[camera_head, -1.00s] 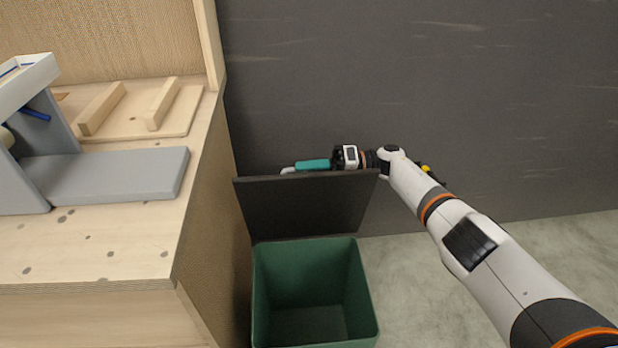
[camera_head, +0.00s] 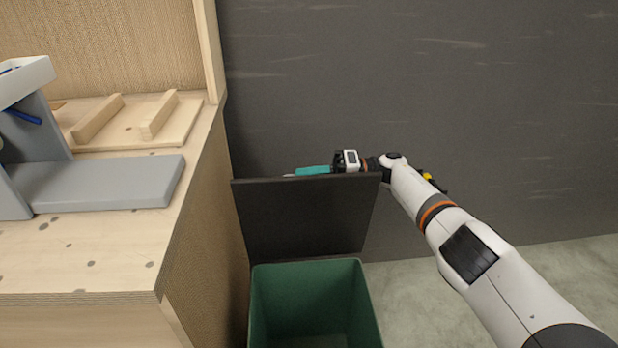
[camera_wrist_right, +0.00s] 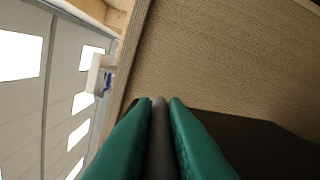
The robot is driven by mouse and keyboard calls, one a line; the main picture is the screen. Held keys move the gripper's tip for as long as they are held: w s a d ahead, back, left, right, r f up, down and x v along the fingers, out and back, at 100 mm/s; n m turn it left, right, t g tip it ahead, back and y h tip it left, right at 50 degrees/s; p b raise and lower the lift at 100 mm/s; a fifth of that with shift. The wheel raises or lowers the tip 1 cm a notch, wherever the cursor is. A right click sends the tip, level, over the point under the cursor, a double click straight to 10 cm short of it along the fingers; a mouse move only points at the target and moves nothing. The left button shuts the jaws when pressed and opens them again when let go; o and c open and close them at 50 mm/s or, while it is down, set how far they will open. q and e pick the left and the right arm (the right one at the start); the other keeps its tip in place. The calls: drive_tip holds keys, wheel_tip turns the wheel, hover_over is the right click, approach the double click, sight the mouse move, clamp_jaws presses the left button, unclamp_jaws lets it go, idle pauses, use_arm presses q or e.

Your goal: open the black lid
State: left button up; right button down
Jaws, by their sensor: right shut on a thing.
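The black lid (camera_head: 305,215) stands raised, roughly upright, at the back of the green bin (camera_head: 315,300), whose top is open. My right gripper (camera_head: 300,172) is at the lid's top edge, on its far side, with teal fingers pointing left along it. The lid's edge hides part of the fingers. In the right wrist view, the fingers (camera_wrist_right: 160,104) are closed around a grey bar-like part (camera_wrist_right: 160,140), with the dark lid (camera_wrist_right: 262,140) just to the right. How that part joins the lid is hidden. My left gripper does not show.
A wooden workbench (camera_head: 90,255) stands close on the left of the bin, with a grey block (camera_head: 105,182) and a wooden board (camera_head: 140,122) on it. A dark wall (camera_head: 480,110) rises behind the lid. The floor (camera_head: 410,290) right of the bin is clear.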

sight(343, 174)
drive_tip(key=shift+d+f, duration=0.1)
drive_tip(key=shift+f, duration=0.2)
drive_tip(key=c, duration=1.5)
unclamp_jaws()
drive_tip(key=shift+o, duration=0.2)
drive_tip(key=shift+r, duration=0.15)
